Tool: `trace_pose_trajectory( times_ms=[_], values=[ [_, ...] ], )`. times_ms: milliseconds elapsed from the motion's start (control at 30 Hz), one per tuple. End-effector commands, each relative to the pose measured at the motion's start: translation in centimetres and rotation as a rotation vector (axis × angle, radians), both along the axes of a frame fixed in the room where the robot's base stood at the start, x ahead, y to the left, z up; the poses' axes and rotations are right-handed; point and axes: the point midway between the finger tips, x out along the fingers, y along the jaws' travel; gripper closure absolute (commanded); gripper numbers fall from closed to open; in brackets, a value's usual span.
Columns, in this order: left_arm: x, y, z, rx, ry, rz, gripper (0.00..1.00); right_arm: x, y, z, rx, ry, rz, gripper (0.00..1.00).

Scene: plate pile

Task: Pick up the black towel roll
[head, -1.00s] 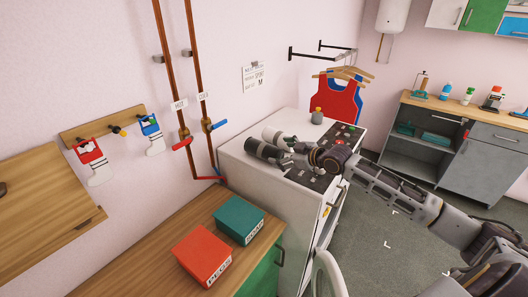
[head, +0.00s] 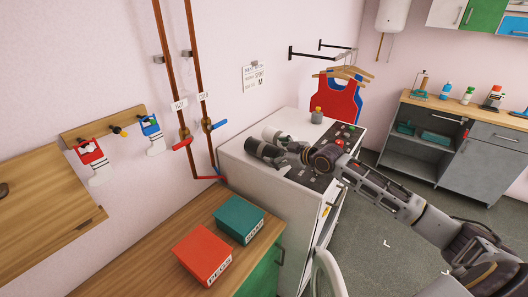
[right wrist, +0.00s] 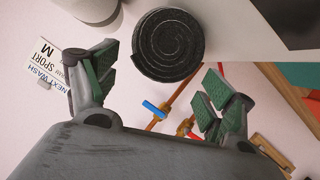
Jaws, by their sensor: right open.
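The black towel roll (head: 262,149) lies on its side on top of the white machine (head: 262,187) in the head view. In the right wrist view its spiral end (right wrist: 168,45) faces the camera, above the space between the fingers. My right gripper (head: 288,163) is just to the right of the roll in the head view. Its fingers (right wrist: 160,92) are spread apart with nothing between them in the right wrist view. I cannot tell if a finger touches the roll. My left gripper is not in view.
A white roll (head: 273,133) lies close behind the black one. A grey bottle with an orange top (head: 317,116) stands at the machine's back. Control knobs (head: 340,141) are along its right side. Red (head: 203,256) and teal (head: 239,219) boxes sit on the lower wooden counter.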

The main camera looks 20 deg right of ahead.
Motion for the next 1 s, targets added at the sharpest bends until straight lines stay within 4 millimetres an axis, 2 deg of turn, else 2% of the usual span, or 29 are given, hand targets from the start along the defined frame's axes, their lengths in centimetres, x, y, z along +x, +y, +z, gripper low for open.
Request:
trace_pose_trajectory(
  times_ms=[700,1000],
  values=[
    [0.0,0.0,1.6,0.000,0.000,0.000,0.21,4.1,1.4,-1.5,0.002,-0.001,-0.001,0.17],
    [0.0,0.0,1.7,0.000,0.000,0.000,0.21,4.5,1.6,-1.8,0.000,0.000,0.000,0.17]
  ],
)
